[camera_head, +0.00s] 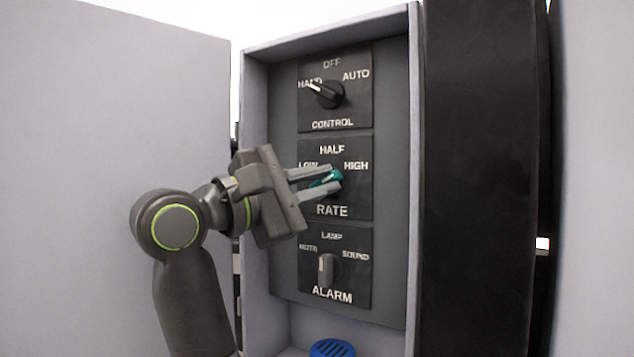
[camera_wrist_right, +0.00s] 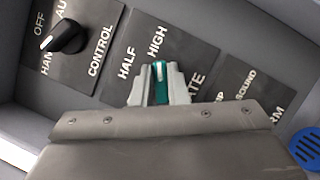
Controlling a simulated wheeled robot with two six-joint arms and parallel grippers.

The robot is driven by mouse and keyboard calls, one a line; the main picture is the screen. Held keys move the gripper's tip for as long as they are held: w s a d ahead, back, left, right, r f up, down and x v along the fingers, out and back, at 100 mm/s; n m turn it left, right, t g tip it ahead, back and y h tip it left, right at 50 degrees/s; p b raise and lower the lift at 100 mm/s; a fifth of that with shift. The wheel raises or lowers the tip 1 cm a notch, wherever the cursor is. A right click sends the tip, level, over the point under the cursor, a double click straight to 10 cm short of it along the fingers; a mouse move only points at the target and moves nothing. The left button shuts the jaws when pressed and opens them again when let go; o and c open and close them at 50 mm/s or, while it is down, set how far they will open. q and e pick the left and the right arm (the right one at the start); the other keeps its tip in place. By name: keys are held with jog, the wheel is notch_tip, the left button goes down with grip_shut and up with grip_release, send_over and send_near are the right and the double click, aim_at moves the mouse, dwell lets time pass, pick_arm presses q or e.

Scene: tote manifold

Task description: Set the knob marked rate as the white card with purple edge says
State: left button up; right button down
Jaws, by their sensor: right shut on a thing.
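The teal rate knob (camera_head: 325,180) sits on the middle plate, marked LOW, HALF, HIGH and RATE. My right gripper (camera_head: 325,181) reaches in from the left and is shut on it, one finger above and one below. The knob also shows between the fingers in the right wrist view (camera_wrist_right: 160,82). Its white mark points toward HIGH. The gripper partly covers the LOW label. The white card with purple edge is not in view. My left gripper is not in view.
Above is the black control knob (camera_head: 326,94), its white mark toward HAND. Below is the grey alarm knob (camera_head: 327,269), standing about upright. The grey box's side walls (camera_head: 413,180) flank the plates closely. A blue slotted round thing (camera_head: 332,348) lies at the bottom.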

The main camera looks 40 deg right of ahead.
jog(key=c, duration=1.4)
grip_release()
jog(key=shift+c, duration=0.2)
jog(key=shift+a+f+b, duration=0.25)
jog(key=shift+a+b, duration=0.05)
jog(key=shift+a, duration=0.15)
jog(key=a+f+b, duration=0.2)
jog(key=a+b, duration=0.2)
jog(key=a, duration=1.2)
jog(key=shift+s+f+b, duration=0.35)
jog(key=shift+f+b, duration=0.05)
jog(key=shift+a, duration=0.1)
